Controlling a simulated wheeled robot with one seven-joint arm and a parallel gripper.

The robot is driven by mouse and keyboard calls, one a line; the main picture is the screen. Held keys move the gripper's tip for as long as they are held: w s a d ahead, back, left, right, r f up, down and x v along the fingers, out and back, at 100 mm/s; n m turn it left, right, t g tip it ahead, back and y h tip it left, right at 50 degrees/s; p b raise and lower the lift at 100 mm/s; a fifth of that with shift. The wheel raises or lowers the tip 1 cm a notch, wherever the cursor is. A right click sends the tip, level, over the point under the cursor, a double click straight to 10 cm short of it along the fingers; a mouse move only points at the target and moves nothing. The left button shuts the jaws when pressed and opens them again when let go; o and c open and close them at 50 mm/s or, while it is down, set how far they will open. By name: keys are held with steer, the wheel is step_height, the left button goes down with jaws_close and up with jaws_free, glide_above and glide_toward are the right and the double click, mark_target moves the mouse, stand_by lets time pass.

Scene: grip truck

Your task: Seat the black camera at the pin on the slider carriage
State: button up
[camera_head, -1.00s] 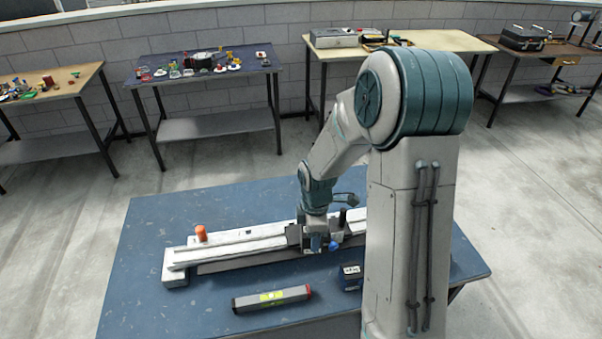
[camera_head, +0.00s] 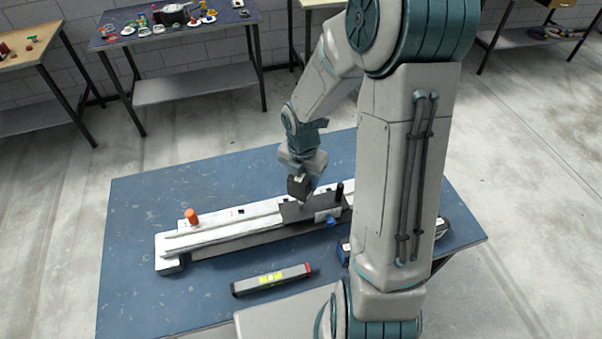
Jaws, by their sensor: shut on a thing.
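My gripper (camera_head: 302,172) points down over the slider and is shut on the black camera (camera_head: 298,187), a small dark block. The fingertips are small and partly hidden by the block. The camera is just above or at the dark slider carriage (camera_head: 293,212); I cannot tell whether they touch. The carriage sits toward the right of the long white slider rail (camera_head: 225,232). A blue knob (camera_head: 331,221) is at its front and a black upright post (camera_head: 339,191) stands at its right. I cannot make out the pin clearly.
An orange cylinder (camera_head: 191,216) stands at the rail's left end. A grey spirit level (camera_head: 272,280) lies in front of the rail. A dark blue box (camera_head: 343,250) is partly behind my arm. The blue table (camera_head: 135,300) is clear at left. Other worktables stand behind.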

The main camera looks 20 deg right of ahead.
steer(key=shift+f+b, duration=0.55)
steer(key=shift+f, duration=0.85)
steer(key=shift+f+b, duration=2.2)
steer(key=shift+f, duration=0.55)
steer(key=o, duration=1)
steer(key=shift+o, duration=0.2)
step_height(320, 180, up, 14)
steer(key=shift+f, duration=0.1)
